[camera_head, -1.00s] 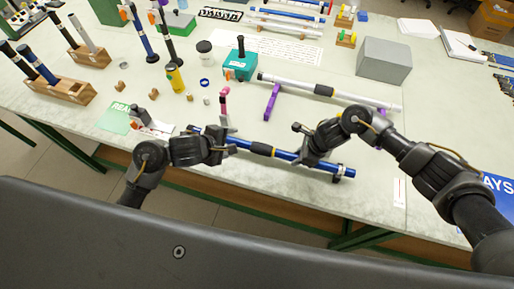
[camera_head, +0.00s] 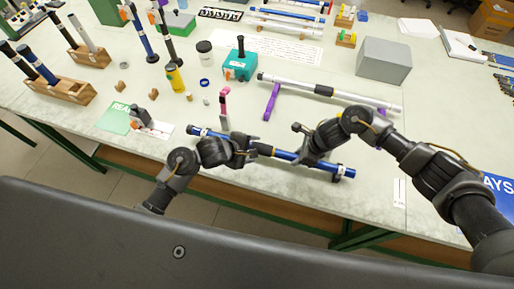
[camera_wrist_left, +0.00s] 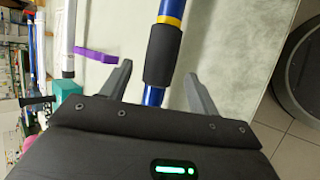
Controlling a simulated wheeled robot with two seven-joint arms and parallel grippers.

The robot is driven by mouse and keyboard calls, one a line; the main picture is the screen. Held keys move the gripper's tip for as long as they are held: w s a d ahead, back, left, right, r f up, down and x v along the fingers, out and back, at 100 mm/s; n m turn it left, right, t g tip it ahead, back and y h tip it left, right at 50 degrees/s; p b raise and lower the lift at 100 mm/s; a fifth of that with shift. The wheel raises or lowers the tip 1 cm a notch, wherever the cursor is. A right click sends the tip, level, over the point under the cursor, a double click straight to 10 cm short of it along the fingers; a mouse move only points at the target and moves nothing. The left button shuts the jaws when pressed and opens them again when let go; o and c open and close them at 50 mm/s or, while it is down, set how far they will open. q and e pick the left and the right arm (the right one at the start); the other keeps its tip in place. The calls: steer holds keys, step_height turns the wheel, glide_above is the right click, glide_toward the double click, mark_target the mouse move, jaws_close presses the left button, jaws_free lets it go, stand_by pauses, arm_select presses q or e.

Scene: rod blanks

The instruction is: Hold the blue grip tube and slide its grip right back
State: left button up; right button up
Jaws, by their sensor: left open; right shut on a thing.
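The blue grip tube (camera_head: 287,155) lies slantwise near the table's front edge. Its black grip (camera_wrist_left: 163,55) is in the left wrist view, with a yellow band (camera_wrist_left: 169,20) just beyond its far end. My left gripper (camera_wrist_left: 158,72) is open, with one finger on each side of the tube at the near end of the grip; I see no contact. In the head view my left gripper (camera_head: 250,152) covers much of the grip. My right gripper (camera_head: 306,160) is shut on the blue tube, right of the yellow band.
A white tube with a black grip (camera_head: 324,90) lies behind on purple supports (camera_head: 271,102). A pink stand (camera_head: 224,108) is behind the blue tube's left part. A grey box (camera_head: 384,60) and a teal block (camera_head: 241,66) stand further back. The table's front edge is close.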

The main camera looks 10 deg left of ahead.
mark_target(257, 148)
arm_select(q)
steer(key=shift+x, duration=1.6)
